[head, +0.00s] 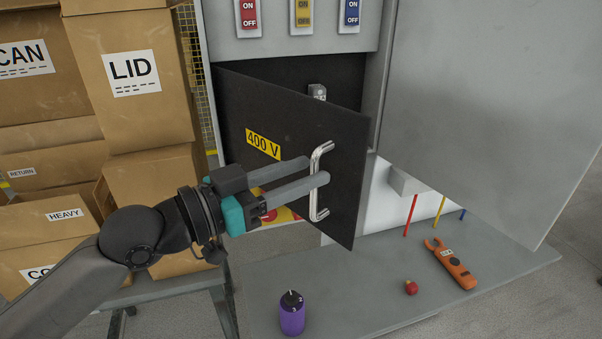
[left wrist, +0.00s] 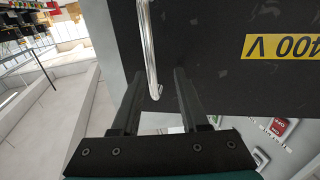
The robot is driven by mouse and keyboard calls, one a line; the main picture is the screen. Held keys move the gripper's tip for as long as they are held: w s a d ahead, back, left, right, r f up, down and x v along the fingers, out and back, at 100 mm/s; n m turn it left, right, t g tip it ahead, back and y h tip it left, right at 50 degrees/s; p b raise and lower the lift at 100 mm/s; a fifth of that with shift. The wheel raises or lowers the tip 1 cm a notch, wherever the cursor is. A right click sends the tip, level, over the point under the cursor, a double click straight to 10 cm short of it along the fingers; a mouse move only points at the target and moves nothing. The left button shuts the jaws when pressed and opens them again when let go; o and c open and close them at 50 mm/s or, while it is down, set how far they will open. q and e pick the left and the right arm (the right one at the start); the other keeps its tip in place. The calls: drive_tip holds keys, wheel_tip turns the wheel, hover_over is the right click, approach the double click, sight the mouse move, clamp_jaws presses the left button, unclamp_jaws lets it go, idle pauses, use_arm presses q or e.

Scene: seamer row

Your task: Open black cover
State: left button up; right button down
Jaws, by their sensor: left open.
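The black cover (head: 290,130) carries a yellow 400 V label (head: 263,144) and stands partly open, its right edge swung out from the grey cabinet. Its silver bar handle (head: 317,203) is near that free edge. My left gripper (head: 314,170) is open at the handle, fingers reaching in from the left. In the left wrist view the lower end of the handle (left wrist: 151,50) shows between the two fingertips (left wrist: 157,75); I cannot tell whether they touch it. The cover (left wrist: 215,60) fills the upper right there. My right gripper is not in view.
Red, yellow and blue ON/OFF switches (head: 301,14) are above the cover. A large grey panel (head: 490,100) stands at right. A purple bottle (head: 292,313), a small red object (head: 411,287) and an orange tool (head: 452,265) are on the grey surface below. Cardboard boxes (head: 130,90) are stacked at left.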

use_arm(q)
drive_tip(key=shift+s+f, duration=0.1)
drive_tip(key=shift+s, duration=0.05)
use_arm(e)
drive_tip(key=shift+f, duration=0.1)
use_arm(q)
drive_tip(key=shift+s+a, duration=0.1)
drive_tip(key=shift+a, duration=0.15)
use_arm(e)
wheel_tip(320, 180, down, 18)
drive_tip(key=b, duration=1.9)
use_arm(q)
drive_tip(key=b+v, duration=0.3)
drive_tip(key=v, duration=1.1)
drive_tip(key=shift+a, duration=0.25)
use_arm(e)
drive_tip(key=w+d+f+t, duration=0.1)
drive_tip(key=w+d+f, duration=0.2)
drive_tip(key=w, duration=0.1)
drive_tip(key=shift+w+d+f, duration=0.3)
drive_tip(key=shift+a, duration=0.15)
